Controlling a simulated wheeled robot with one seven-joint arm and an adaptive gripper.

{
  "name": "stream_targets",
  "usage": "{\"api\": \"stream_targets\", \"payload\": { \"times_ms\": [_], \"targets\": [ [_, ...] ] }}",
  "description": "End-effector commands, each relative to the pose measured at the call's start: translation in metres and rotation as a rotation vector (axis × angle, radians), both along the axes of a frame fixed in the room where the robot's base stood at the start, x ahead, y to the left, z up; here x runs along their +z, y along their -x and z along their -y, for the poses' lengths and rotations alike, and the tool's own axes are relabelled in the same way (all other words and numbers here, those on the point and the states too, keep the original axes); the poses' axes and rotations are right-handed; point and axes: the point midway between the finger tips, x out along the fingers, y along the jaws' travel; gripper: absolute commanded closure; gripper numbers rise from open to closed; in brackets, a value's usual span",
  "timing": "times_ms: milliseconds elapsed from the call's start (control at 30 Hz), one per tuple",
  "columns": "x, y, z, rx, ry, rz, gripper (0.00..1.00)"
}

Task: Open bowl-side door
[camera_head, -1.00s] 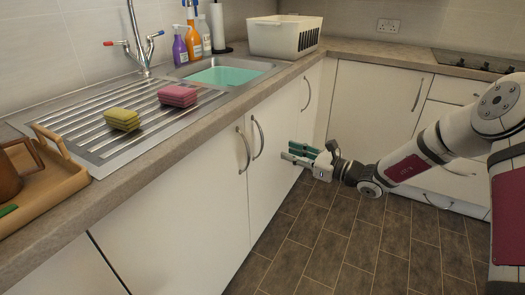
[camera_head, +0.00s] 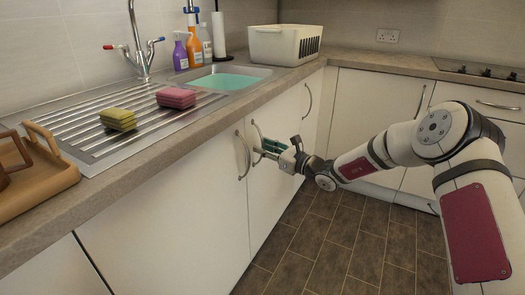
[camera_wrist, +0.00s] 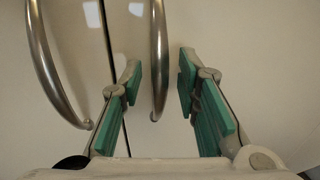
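The teal sink bowl (camera_head: 230,77) is set in the worktop. Below it is a white cabinet door (camera_head: 274,195) with a curved metal handle (camera_head: 254,133); this door looks shut. The handle also shows in the wrist view (camera_wrist: 159,50). The neighbouring door (camera_head: 170,225) on the left has its own handle (camera_head: 242,156), seen at the left of the wrist view (camera_wrist: 48,70). My gripper (camera_head: 264,153) is at the bowl-side handle. In the wrist view its teal-padded fingers (camera_wrist: 159,75) are open, one on each side of that handle, with gaps visible on both sides.
The worktop edge (camera_head: 180,137) runs above the doors. On the drainer are a yellow-green sponge (camera_head: 118,119) and a pink sponge (camera_head: 176,98). A wooden tray (camera_head: 50,180) is at the left. A white basket (camera_head: 285,45) stands at the back. The tiled floor (camera_head: 330,245) is clear.

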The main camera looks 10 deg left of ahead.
Motion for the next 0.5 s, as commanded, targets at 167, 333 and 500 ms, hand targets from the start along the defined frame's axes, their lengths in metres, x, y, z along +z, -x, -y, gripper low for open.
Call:
{"api": "stream_targets", "payload": {
  "times_ms": [167, 333, 500],
  "targets": [
    [-0.0005, -0.0054, -0.0091, 0.000, 0.000, -0.001, 0.70],
    [0.0000, -0.0061, -0.0100, -0.001, 0.000, -0.001, 0.70],
    [0.0000, -0.0060, -0.0097, -0.001, 0.000, -0.001, 0.84]
  ]
}}
